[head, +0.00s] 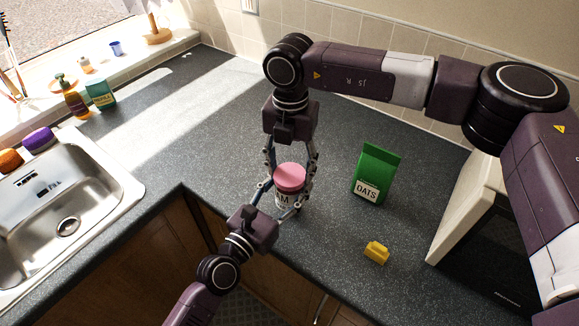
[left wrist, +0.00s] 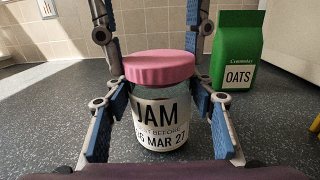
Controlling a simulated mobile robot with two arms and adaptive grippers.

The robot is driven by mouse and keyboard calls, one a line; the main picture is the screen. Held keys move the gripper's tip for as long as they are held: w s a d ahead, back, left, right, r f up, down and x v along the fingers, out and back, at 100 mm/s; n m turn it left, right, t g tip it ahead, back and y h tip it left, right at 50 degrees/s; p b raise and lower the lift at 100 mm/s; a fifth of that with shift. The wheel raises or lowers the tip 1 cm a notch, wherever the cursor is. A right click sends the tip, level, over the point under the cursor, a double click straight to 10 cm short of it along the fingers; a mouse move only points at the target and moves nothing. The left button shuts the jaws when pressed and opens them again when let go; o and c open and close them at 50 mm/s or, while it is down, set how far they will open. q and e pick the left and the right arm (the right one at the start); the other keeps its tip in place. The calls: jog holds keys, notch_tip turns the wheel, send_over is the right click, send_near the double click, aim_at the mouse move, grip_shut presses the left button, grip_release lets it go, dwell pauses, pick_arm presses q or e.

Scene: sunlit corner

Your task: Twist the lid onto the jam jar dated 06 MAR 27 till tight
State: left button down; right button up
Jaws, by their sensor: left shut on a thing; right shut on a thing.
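The jam jar (head: 281,199) is clear glass with a white label and stands upright on the dark counter. My left gripper (head: 279,205) is shut on the jar from the front, a finger on each side. My right gripper (head: 290,180) reaches from behind and above and is shut on the lid.
A green oats bag (head: 377,174) stands right of the jar, with a small yellow object (head: 376,252) nearer the front edge. A microwave-like appliance (head: 480,235) is at the right. The sink (head: 60,200) is at the left. The counter behind the jar is clear.

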pick_arm(q)
jog(key=shift+f, duration=0.1)
pick_arm(e)
jog(key=m, duration=0.3)
jog(key=shift+m, duration=0.4)
jog(key=o, duration=0.9)
jog(key=shift+c, duration=0.2)
jog(key=shift+r, duration=2.3)
jog(key=shift+n, duration=0.3)
jog(key=shift+c, duration=0.5)
